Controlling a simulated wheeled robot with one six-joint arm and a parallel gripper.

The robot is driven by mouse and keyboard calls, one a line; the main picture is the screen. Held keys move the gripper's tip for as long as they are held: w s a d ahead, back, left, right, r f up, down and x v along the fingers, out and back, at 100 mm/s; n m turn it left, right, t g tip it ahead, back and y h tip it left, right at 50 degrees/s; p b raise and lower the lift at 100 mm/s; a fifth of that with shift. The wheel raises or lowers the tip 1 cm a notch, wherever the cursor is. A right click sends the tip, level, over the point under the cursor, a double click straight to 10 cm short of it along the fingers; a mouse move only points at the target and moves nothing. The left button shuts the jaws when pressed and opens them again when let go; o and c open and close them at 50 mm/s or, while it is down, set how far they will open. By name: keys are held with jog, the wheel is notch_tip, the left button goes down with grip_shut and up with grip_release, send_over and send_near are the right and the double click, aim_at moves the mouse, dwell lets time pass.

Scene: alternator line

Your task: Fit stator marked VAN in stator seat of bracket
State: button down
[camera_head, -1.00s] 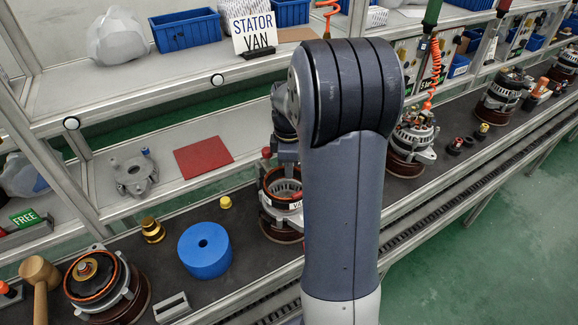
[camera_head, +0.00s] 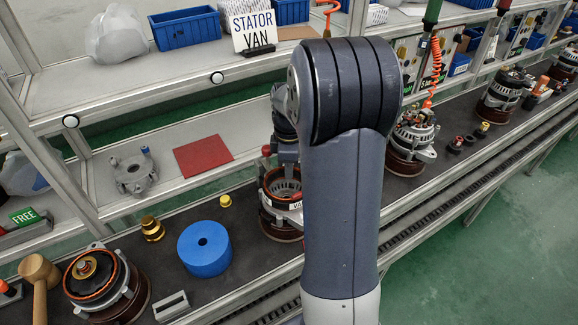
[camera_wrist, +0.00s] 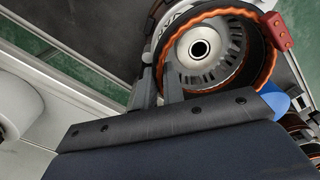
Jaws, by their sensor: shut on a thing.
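The stator (camera_wrist: 262,72), a ring with copper-orange windings, fills the upper right of the wrist view. My gripper (camera_wrist: 160,85) is shut on its near wall, one finger inside the ring and one outside. In the head view, the stator (camera_head: 284,183) is over the bracket (camera_head: 280,229) on a brown round base, and my gripper (camera_head: 287,160) comes down at its back edge. A white label on its front reads "VA", the rest hidden by my arm. A hub with a dark bore shows inside the ring in the wrist view. I cannot tell whether the stator is fully seated.
A red block (camera_wrist: 278,32) sticks up at the bracket's edge. A blue cylinder (camera_head: 205,249), a brass part (camera_head: 152,230) and another alternator unit (camera_head: 104,283) stand to the left. A STATOR VAN sign (camera_head: 251,32) stands on the shelf above. More units line the conveyor at right.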

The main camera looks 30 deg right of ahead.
jog(key=shift+f+b, duration=0.5)
jog(key=shift+f, duration=0.25)
jog(key=c, duration=1.4)
grip_release()
jog(key=shift+c, duration=0.2)
jog(key=shift+s+f, duration=0.1)
jog(key=shift+f, duration=0.05)
notch_tip(320, 180, up, 11)
notch_tip(320, 180, down, 10)
jog(key=shift+f, duration=0.1)
